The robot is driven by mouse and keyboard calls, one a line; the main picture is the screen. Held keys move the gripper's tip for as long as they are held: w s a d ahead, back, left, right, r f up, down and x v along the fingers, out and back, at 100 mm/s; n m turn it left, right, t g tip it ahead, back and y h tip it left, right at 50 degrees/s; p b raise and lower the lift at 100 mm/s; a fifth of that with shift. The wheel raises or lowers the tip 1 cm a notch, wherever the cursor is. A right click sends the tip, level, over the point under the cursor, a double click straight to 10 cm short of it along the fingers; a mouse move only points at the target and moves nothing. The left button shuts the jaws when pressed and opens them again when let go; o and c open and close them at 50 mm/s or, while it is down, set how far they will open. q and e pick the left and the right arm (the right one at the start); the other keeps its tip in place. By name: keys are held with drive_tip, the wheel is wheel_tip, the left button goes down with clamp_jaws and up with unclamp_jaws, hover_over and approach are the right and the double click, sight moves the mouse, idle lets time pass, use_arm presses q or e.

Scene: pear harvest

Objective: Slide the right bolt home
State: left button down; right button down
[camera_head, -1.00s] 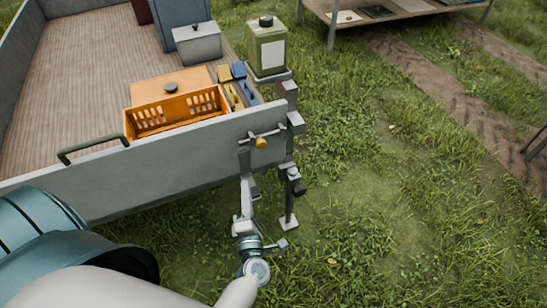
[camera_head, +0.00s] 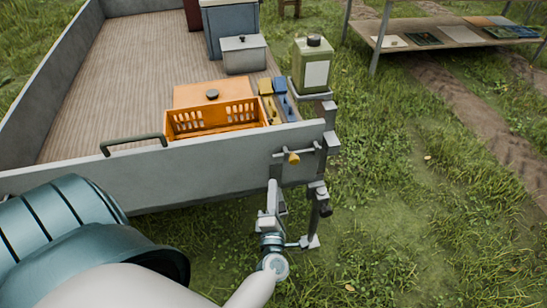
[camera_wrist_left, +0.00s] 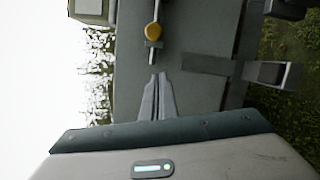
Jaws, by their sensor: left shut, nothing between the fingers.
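The right bolt is a thin grey rod with a yellow knob (camera_head: 293,158) on the outer face of the grey tailgate (camera_head: 200,173), near its right end. In the left wrist view, the knob (camera_wrist_left: 153,31) is ahead of the fingertips, with the rod running past it. My left gripper (camera_head: 274,184) is below and slightly left of the knob in the head view. Its fingers (camera_wrist_left: 157,76) are shut together and empty, with a small gap to the knob. I cannot tell how far the rod reaches into the corner post (camera_head: 327,138). My right gripper is out of view.
A green handle (camera_head: 133,142) rises from the tailgate top. A support leg (camera_head: 320,205) stands close right of my gripper.

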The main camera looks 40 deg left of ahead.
use_arm(q)
drive_tip(key=w+r, duration=0.1)
drive_tip(key=w, duration=0.6)
drive_tip(key=shift+w+a+r, duration=0.2)
drive_tip(key=shift+a, duration=0.15)
